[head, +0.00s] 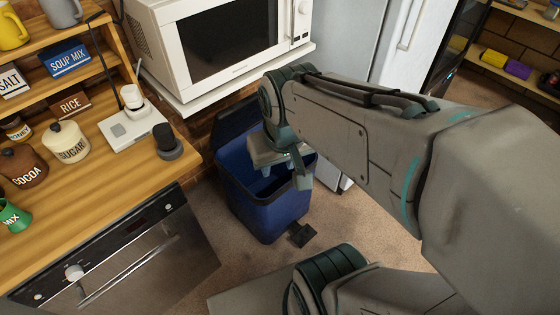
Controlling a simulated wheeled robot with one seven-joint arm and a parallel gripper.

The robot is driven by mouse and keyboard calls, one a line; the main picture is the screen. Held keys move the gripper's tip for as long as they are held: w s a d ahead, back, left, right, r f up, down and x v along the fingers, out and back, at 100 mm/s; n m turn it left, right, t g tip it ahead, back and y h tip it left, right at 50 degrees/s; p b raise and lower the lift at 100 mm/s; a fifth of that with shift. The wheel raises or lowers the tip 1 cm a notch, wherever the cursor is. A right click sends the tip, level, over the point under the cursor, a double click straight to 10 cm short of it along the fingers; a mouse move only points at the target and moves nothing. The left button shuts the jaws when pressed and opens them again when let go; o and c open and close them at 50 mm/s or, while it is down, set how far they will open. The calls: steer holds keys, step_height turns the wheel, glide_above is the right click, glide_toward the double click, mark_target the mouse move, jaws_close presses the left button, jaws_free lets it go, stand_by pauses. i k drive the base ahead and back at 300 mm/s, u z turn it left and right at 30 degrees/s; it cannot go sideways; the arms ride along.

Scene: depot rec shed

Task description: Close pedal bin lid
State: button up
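The pedal bin (265,215) is a blue box with an open top, standing on the floor at mid-picture. Its dark lid (236,124) is up, tilted back at the rear of the bin near the wall. A black pedal (301,235) sticks out at the foot of the bin's front. My gripper (282,172) hangs over the bin's opening, in front of the raised lid. One finger points down near the right side of the opening. My arm and gripper hide part of the lid and rim, and I cannot tell how far apart the fingers are.
A wooden counter (120,190) with jars and an oven (125,265) below stands left of the bin. A microwave (225,40) sits on a white shelf above and behind. A white fridge (405,40) stands at the back.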

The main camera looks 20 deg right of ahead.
mark_target(229, 122)
steer(key=z, duration=0.2)
steer(key=k, duration=1.25)
steer(key=u, duration=0.65)
steer(key=i, duration=0.5)
steer(key=u, duration=0.1)
